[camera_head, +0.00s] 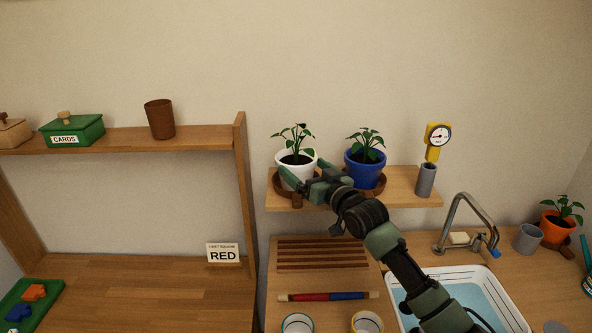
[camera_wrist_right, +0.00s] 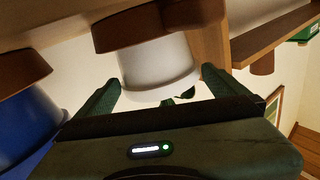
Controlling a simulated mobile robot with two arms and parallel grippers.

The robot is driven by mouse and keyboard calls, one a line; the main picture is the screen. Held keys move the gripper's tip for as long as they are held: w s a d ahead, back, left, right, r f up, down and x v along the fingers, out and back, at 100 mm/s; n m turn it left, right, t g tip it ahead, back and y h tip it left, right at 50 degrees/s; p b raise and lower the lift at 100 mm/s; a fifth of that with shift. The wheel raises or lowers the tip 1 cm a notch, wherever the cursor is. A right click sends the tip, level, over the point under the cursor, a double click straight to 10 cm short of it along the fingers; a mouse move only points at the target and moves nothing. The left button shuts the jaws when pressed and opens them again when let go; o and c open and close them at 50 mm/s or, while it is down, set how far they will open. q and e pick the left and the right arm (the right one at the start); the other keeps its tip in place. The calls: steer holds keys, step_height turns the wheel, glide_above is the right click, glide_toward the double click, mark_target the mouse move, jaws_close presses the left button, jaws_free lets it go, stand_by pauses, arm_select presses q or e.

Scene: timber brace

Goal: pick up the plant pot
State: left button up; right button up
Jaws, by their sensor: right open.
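A white plant pot (camera_head: 297,166) with a green leafy plant stands on a brown saucer on the small wall shelf. A blue plant pot (camera_head: 364,166) with a similar plant stands to its right on another brown saucer. My right gripper (camera_head: 305,177) is open at the white pot, in front of its lower part. In the right wrist view, where the scene appears upside down, the white pot (camera_wrist_right: 158,68) shows between the two spread fingers (camera_wrist_right: 163,80). I cannot tell whether they touch it. The blue pot (camera_wrist_right: 28,130) is outside them, at left. My left gripper is out of view.
The wall shelf (camera_head: 405,194) also holds a grey cup (camera_head: 426,180) with a yellow gauge (camera_head: 437,136). An orange plant pot (camera_head: 556,226) stands on the counter at far right, beyond the sink (camera_head: 512,312). A wooden upright (camera_head: 243,180) stands left of the shelf.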

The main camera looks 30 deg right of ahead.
mark_target(296, 163)
steer(key=w, duration=0.2)
steer(key=w+p, duration=0.1)
steer(key=shift+w+d+f, duration=0.1)
steer(key=shift+w+f, duration=0.05)
steer(key=shift+f, duration=0.1)
steer(key=shift+w+f, duration=0.2)
steer(key=shift+w, duration=0.7)
steer(key=shift+s, duration=0.1)
steer(key=c, duration=1.6)
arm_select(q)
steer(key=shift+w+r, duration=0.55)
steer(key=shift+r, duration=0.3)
arm_select(e)
steer(key=shift+r, duration=0.15)
